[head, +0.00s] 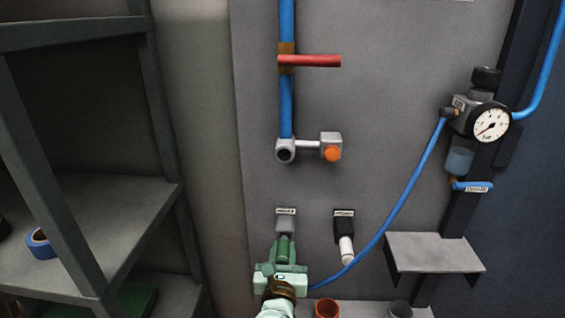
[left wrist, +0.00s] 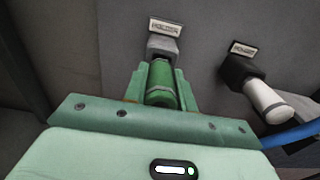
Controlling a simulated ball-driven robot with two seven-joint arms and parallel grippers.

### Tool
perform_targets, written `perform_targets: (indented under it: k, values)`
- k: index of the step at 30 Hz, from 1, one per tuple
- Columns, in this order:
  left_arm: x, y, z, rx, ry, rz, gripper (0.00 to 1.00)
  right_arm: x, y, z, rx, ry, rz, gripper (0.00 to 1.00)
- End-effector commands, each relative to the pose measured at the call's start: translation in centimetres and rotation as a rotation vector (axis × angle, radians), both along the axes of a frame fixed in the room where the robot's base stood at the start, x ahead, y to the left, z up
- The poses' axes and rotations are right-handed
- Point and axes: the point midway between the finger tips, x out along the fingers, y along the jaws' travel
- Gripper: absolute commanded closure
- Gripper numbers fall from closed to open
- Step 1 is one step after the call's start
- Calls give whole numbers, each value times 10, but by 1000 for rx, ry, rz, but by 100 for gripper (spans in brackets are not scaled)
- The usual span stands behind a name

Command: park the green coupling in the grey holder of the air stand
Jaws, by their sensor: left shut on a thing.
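The green coupling (head: 284,247) is upright between the fingers of my left gripper (head: 284,259), which is shut on it. In the left wrist view the coupling (left wrist: 160,82) shows between the two green fingers (left wrist: 162,92). Its top meets the lower end of the grey holder (left wrist: 162,45), in line with it; I cannot tell how deep it sits. The grey holder (head: 286,222) is fixed to the grey panel under a small label. The coupling's lower end is hidden by my gripper. My right gripper is not in view.
To the right, a black holder (head: 344,228) carries a white fitting (head: 346,250). A blue hose (head: 390,215) runs from the gauge regulator (head: 482,118) down behind my gripper. A small grey shelf (head: 433,252) juts out at right; a dark rack (head: 90,185) stands at left.

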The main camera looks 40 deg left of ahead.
Motion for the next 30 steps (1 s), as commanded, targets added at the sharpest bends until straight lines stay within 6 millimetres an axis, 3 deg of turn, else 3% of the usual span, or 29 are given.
perform_targets:
  k: [20,21,23,30]
  values:
    - [12,7,1,2,-1,-1,100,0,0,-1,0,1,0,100]
    - [12,7,1,1,-1,-1,68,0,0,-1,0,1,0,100]
    - [12,7,0,1,-1,-1,51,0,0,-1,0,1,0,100]
    - [12,7,0,0,0,0,48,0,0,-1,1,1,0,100]
